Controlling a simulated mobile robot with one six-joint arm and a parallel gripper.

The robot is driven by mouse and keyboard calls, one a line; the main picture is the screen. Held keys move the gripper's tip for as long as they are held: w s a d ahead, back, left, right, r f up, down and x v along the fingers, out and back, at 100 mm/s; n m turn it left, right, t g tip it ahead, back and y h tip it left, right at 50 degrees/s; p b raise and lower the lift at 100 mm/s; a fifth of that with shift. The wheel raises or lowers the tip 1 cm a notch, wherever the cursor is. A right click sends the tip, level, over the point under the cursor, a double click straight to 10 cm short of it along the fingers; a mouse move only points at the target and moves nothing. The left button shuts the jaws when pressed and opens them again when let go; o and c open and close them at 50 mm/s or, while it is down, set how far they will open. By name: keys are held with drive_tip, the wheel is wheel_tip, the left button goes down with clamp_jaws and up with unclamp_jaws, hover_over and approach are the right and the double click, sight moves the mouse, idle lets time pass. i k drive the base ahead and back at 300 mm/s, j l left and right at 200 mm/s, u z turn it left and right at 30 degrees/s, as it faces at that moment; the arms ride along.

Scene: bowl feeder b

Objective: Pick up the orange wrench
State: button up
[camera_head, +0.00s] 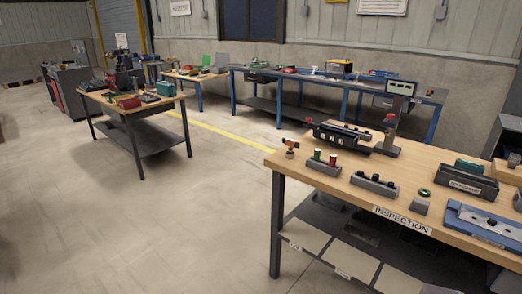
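I cannot make out an orange wrench for certain in the head view. A small orange and dark item (291,143) stands at the far left corner of the inspection table (302,174); it is too small to tell what it is. Tools on the other benches are also too small to identify. My gripper is not in view.
A smaller table (130,105) stands left, a long blue-legged bench (330,84) at the back wall. The floor (175,215) between is clear.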

sight(289, 154)
drive_tip(key=z, duration=1.9)
drive_tip(key=u, duration=1.9)
drive_tip(key=i, duration=0.8)
drive_tip(key=i+j+z, duration=0.1)
drive_tip(key=i, duration=0.7)
drive_tip(key=i+j, duration=0.2)
drive_tip(key=i, duration=0.6)
drive_tip(key=l+z, duration=0.05)
